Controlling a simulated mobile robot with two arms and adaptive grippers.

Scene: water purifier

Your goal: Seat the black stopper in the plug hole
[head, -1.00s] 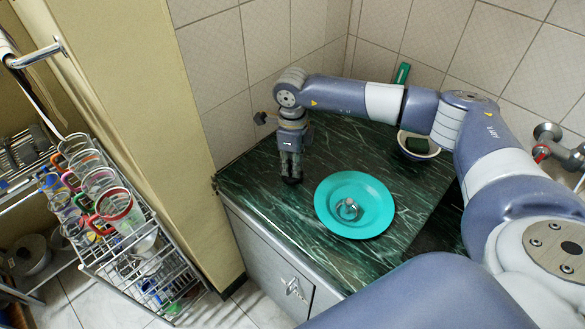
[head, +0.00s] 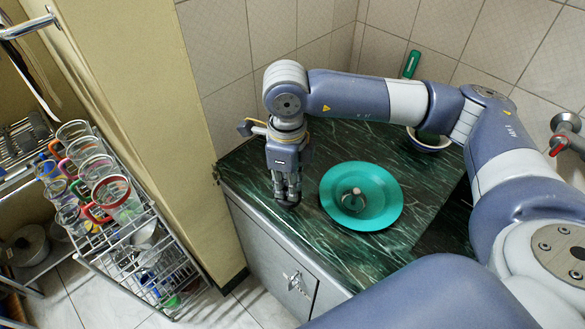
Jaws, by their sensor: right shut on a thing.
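My right gripper (head: 287,192) points down over the left part of the dark green marble counter. It is shut on a small dark piece at its fingertips, which looks like the black stopper (head: 288,204); the fingers hide most of it. A round teal dish (head: 385,208) lies on the counter just right of the gripper, apart from it. A small metallic piece (head: 354,200) stands in the dish's middle. I cannot make out a plug hole for certain. My left gripper is not in view.
A bowl (head: 430,142) with something dark in it sits behind my right arm. A green-handled tool (head: 411,65) leans by the tiled wall. A red-handled tap (head: 562,140) is at far right. A wire rack of mugs (head: 160,270) stands left of the counter (head: 322,238).

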